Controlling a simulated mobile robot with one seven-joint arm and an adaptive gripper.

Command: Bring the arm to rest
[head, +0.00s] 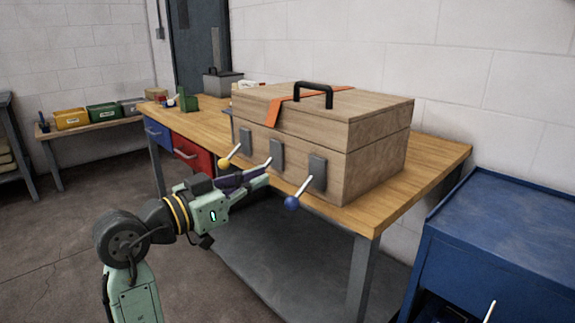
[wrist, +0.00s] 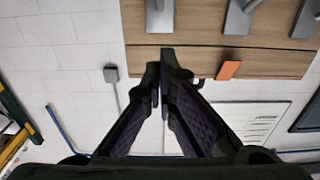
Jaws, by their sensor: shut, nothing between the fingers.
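My gripper (head: 266,176) is in front of the wooden box, at the workbench's front edge. Its purple-padded fingers are together and empty; they also show shut in the wrist view (wrist: 160,62). The wooden box (head: 375,165) has a black top handle (head: 314,88), an orange strap (head: 283,101) and grey plates with levers on its front. One lever has a yellow ball (head: 225,163), another a blue ball (head: 291,202). The middle lever (head: 268,162) is close to my fingers, and its end is hidden. I cannot tell whether they touch.
The wooden workbench (head: 440,160) carries the box. A blue cabinet (head: 510,225) stands at the right. A shelf with yellow (head: 72,118) and green bins (head: 103,112) is at the far left. The floor (head: 50,225) left of my arm is clear.

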